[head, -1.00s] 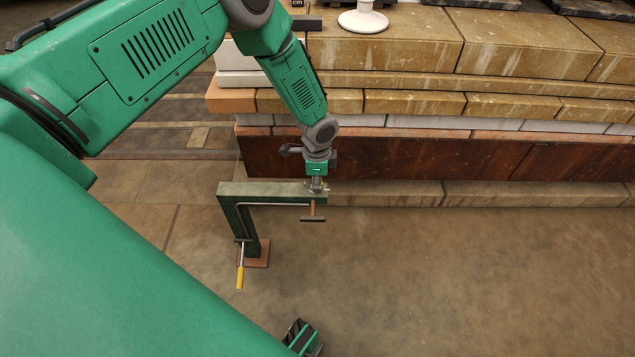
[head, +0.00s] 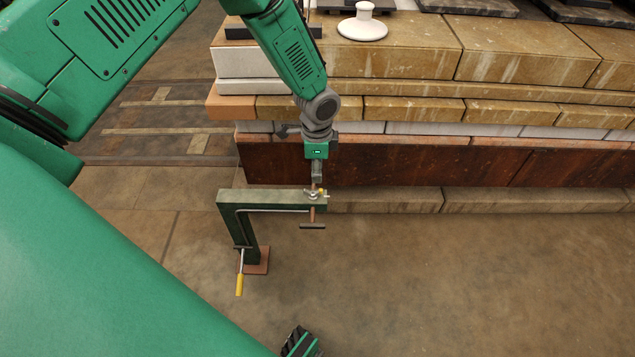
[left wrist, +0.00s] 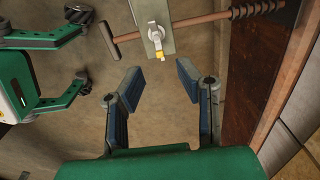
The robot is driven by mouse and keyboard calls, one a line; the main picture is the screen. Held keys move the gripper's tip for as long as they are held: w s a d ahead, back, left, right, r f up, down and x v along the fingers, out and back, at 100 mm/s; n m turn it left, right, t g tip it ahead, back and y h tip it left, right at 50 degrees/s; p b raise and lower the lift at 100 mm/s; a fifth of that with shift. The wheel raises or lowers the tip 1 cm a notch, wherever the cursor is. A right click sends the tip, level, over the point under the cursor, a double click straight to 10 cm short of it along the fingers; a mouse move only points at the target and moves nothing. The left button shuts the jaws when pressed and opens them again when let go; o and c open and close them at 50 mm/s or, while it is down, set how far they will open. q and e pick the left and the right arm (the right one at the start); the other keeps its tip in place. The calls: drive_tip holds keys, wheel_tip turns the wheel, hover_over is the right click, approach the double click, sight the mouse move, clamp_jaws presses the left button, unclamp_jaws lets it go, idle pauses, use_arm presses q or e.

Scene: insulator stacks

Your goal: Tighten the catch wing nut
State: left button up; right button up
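The wing nut (head: 316,194), pale metal with a yellow tip, sits on the end of the green bracket arm (head: 265,197). It also shows in the left wrist view (left wrist: 156,38), on the grey-green plate (left wrist: 152,32). My left gripper (head: 317,178) is just above the wing nut and apart from it. In the left wrist view my left gripper (left wrist: 160,80) has its two fingers spread with nothing between them. A brown rod with a T-shaped handle (head: 312,225) hangs below the bracket end.
A yellow-handled lever (head: 240,282) is at the bracket's lower end, by a reddish foot plate (head: 257,262). A stepped brick and stone stack (head: 400,100) rises behind the bracket, with a white knobbed disc (head: 362,25) on top. The floor at right front is clear.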

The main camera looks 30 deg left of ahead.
sight(317, 189)
use_arm(q)
wheel_tip(317, 189, up, 4)
drive_tip(key=shift+f, duration=0.1)
idle(0.4)
drive_tip(key=s+d+f+n+h+p, duration=0.1)
drive_tip(key=s+d+n+p, duration=0.15)
drive_tip(key=s, duration=0.65)
drive_tip(key=s+d+f+n+h+p, duration=0.1)
drive_tip(key=s+d+f+n+p, duration=0.2)
drive_tip(key=s, duration=0.6)
drive_tip(key=s+a+r+n+y+p, duration=0.1)
drive_tip(key=s+r+n, duration=0.1)
drive_tip(key=s, duration=0.4)
drive_tip(key=s+a+r+n+y+p, duration=0.1)
drive_tip(key=s+a+r+n, duration=0.1)
drive_tip(key=s, duration=0.4)
drive_tip(key=shift+s+r+n+t, duration=0.3)
drive_tip(key=shift+s+r+n, duration=0.1)
drive_tip(key=shift+r+n, duration=0.35)
